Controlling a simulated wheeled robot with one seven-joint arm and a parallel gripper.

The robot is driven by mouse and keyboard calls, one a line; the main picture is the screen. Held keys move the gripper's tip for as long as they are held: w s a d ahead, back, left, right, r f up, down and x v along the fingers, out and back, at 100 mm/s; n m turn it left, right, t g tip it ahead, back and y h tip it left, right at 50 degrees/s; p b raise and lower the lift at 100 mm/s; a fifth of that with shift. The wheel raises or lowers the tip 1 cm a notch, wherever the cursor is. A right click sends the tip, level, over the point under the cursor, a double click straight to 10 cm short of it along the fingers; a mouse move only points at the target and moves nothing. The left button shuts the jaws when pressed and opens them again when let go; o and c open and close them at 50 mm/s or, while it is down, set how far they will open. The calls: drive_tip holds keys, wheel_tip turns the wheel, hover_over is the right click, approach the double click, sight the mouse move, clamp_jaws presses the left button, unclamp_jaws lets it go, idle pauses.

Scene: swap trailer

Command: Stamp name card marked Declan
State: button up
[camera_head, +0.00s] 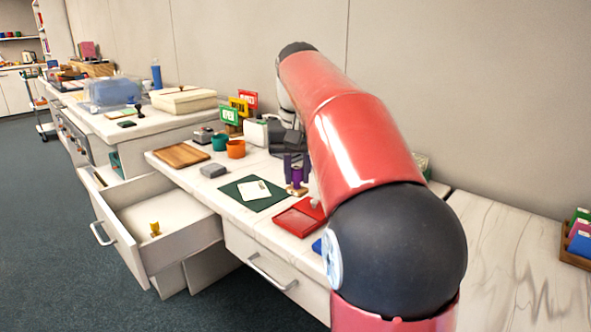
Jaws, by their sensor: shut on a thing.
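A white card (254,189) lies on a dark green mat (235,187) on the counter; any name on it is too small to read. My gripper (297,168) is shut on a purple-handled stamp (297,176) with a wooden base. It holds the stamp upright just behind and right of the mat. Whether the stamp's base touches the counter cannot be told. A red ink pad (293,223) lies in front of the stamp, right of the mat, and looks open. My arm hides the counter's right part.
An open drawer (150,207) with a small yellow object (155,229) juts out at the left. A grey block (214,171), a wooden board (182,155), teal (219,142) and orange cups (236,149) and small signs (230,116) stand left of and behind the mat.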

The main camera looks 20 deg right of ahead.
sight(297, 189)
drive_tip(key=shift+f+b, duration=2.5)
drive_tip(key=shift+f, duration=0.2)
drive_tip(key=shift+f, duration=0.55)
idle(0.3)
wheel_tip(297, 189, up, 5)
drive_tip(key=p, duration=0.5)
drive_tip(key=shift+r, duration=0.1)
drive_tip(key=shift+r+p, duration=0.3)
drive_tip(key=shift+r, duration=0.7)
drive_tip(key=shift+w, duration=0.1)
